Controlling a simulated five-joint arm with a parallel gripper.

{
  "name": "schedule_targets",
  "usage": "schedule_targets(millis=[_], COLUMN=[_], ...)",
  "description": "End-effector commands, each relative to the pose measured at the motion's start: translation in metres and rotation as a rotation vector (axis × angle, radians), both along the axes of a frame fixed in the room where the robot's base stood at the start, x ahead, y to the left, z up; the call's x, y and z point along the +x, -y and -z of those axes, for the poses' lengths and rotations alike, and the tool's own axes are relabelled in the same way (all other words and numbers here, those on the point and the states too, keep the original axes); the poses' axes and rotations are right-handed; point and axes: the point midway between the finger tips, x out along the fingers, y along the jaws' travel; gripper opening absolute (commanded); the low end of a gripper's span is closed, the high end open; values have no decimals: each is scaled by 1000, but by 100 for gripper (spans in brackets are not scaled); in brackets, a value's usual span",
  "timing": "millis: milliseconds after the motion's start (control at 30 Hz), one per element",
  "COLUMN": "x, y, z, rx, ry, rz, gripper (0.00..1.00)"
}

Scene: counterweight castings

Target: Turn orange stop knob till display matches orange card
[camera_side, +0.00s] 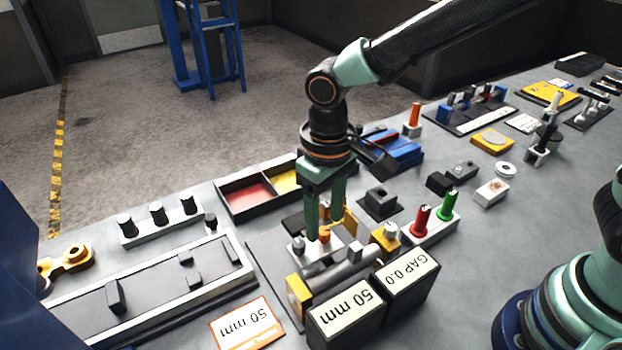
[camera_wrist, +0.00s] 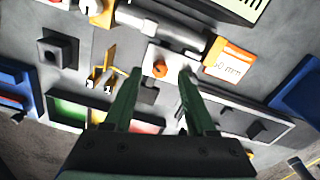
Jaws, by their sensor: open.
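The orange stop knob (camera_side: 324,237) sits on a light block of the fixture; it also shows in the wrist view (camera_wrist: 160,69). My gripper (camera_side: 325,229) points down over it. Its fingers stand open on either side of the knob, with gaps visible in the wrist view (camera_wrist: 160,75). The display (camera_side: 346,313) in front reads 50 mm, upside down in the side view. A second display (camera_side: 411,279) beside it reads GAP 0.0. The orange-bordered card (camera_side: 246,325) lies left of the displays and also reads 50 mm; it shows partly in the wrist view (camera_wrist: 233,62).
A grey cylinder (camera_side: 345,272) lies between the knob and the displays. Red (camera_side: 422,219) and green (camera_side: 446,204) posts stand to the right. A divided tray (camera_side: 229,211) is behind, and a long dark rail plate (camera_side: 150,285) is at left.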

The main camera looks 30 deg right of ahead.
Motion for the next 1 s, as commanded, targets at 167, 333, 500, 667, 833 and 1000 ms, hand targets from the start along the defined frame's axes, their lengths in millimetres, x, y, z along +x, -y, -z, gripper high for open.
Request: schedule_targets(millis=[167, 333, 500, 667, 833, 1000], x=[1, 1, 0, 0, 0, 0], y=[-1, -1, 0, 0, 0, 1], z=[-38, -71, -93, -101, -102, -102], rx=[5, 4, 2, 1, 0, 2], ry=[7, 5, 3, 2, 1, 3], rz=[0, 0, 0, 0, 0, 2], gripper=[56, 56, 56, 56, 56, 56])
